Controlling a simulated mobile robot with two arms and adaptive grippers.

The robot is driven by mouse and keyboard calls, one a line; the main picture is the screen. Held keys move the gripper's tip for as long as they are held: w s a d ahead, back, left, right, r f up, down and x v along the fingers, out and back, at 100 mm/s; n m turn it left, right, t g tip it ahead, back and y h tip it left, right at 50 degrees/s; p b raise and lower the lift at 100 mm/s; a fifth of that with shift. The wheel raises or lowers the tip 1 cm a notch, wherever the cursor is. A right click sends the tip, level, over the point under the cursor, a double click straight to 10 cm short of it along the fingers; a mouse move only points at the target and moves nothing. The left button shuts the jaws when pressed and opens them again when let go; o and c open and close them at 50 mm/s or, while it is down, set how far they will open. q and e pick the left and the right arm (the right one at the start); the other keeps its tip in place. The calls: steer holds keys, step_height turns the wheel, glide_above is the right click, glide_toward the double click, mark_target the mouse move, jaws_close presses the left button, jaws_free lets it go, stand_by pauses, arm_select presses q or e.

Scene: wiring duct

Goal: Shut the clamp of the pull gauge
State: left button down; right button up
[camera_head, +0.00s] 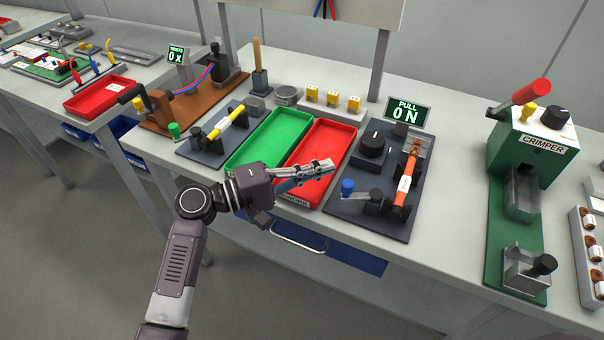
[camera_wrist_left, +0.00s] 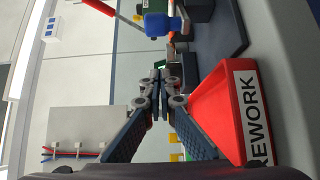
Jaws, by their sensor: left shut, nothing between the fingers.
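The pull gauge stands on a dark base plate (camera_head: 384,224) right of the red tray, with its display (camera_head: 407,113) reading PULL 0 N. A labelled orange piece (camera_head: 406,174) lies along it, between a metal fitting (camera_head: 417,147) at the back and a black part (camera_head: 397,213) at the front. I cannot tell whether its clamp is open. A blue knob (camera_head: 348,186) stands at the front left of the plate; it also shows in the left wrist view (camera_wrist_left: 157,25). My left gripper (camera_head: 328,166) is shut and empty above the red tray, left of the gauge.
The red REWORK tray (camera_head: 335,141) and green tray (camera_head: 270,138) lie left of the gauge. A black dial block (camera_head: 371,150) stands on the gauge plate. A green crimper (camera_head: 530,150) stands to the right. Bare bench (camera_head: 450,190) lies between gauge and crimper.

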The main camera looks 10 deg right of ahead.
arm_select(q)
steer(key=x, duration=0.2)
steer(key=shift+d, duration=0.3)
steer(key=s+p, duration=0.2)
steer(key=s, duration=0.1)
steer(key=shift+a+r, duration=0.1)
steer(key=shift+a, duration=0.1)
steer(key=shift+s, duration=0.35)
steer(key=shift+s+p, duration=0.15)
steer(key=shift+p, duration=0.15)
arm_select(e)
steer(key=shift+d+r, duration=1)
steer(key=shift+r, duration=0.15)
steer(key=shift+a, duration=0.15)
